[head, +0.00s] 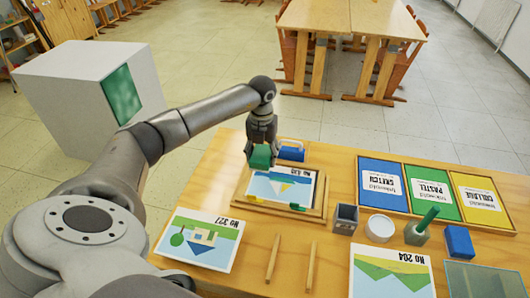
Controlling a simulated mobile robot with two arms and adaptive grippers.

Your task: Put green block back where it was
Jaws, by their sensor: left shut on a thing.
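My left gripper (262,147) points down over the upper left of the wooden tray (321,192) and is shut on a small green block (260,157). The block's front shows below the fingers. It overlaps the top edge of the picture sheet (270,187) in the tray; I cannot tell whether it touches anything below. My right gripper is not in view.
A tray of coloured cards (382,184) lies at the right.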

